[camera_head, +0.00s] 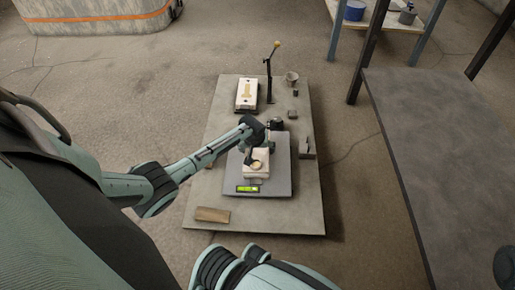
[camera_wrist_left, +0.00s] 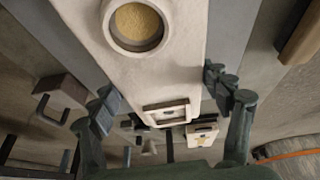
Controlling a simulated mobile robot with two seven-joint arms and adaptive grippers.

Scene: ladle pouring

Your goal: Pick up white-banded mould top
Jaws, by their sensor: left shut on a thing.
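The mould top is a pale block (camera_head: 257,177) with a round opening on the grey plate in the head view. It fills the upper middle of the left wrist view (camera_wrist_left: 170,65), its round opening showing a tan inside. My left gripper (camera_head: 259,158) reaches it from the far side. In the left wrist view its fingers (camera_wrist_left: 160,95) stand at both sides of the block, shut on it. I cannot tell whether it is clear of what lies beneath. A white band is not clear. My right gripper is not in view.
The grey plate (camera_head: 280,188) has a green-yellow level (camera_head: 247,189) at its front edge. A second pale mould piece (camera_head: 246,94) lies at the back of the table, next to a dark stand (camera_head: 269,82). A wooden block (camera_head: 212,214) lies front left. Small items line the right side.

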